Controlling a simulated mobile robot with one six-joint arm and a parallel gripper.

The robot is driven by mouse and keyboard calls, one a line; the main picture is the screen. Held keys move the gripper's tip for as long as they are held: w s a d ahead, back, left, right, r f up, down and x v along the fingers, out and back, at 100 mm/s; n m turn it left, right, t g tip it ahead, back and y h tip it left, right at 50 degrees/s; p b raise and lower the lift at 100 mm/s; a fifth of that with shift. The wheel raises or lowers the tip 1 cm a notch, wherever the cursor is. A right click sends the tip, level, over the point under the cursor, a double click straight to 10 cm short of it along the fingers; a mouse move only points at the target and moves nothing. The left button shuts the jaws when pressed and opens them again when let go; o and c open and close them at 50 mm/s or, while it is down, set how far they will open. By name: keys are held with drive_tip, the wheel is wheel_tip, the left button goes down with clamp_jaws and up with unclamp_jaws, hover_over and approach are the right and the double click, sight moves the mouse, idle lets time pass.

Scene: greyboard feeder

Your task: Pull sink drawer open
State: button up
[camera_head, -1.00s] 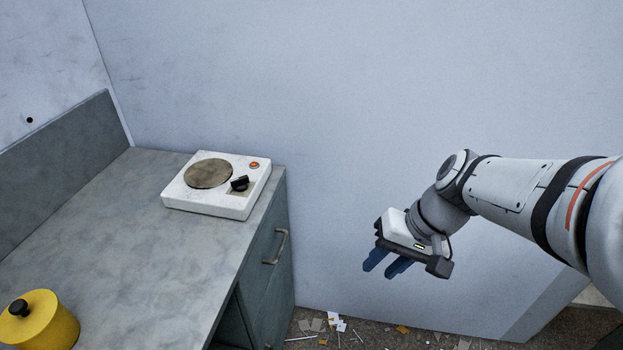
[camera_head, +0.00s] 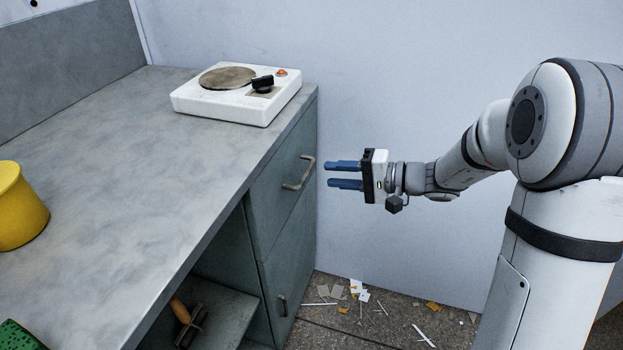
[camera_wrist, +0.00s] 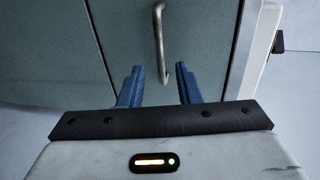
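The drawer (camera_head: 278,190) is the upper grey-green front of the cabinet under the counter, and it looks shut. Its metal bar handle (camera_head: 299,173) sticks out toward the right. My gripper (camera_head: 343,175) is open and empty, its two blue fingers pointing left at the handle with a gap between. In the wrist view the handle (camera_wrist: 160,42) stands ahead of the gripper (camera_wrist: 157,82), roughly in line with the space between the fingertips and apart from them. No sink shows in these views.
A white hotplate (camera_head: 236,98) stands on the grey counter (camera_head: 130,150) above the drawer. A yellow pot (camera_head: 20,215) stands at the left. A lower door (camera_head: 279,295) has a small handle. A tool (camera_head: 183,312) lies on the open shelf. Scraps litter the floor (camera_head: 375,318).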

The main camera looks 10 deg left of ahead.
drive_tip(key=b+x, duration=0.1)
drive_tip(key=x, duration=0.5)
drive_tip(key=shift+c, duration=0.4)
clamp_jaws()
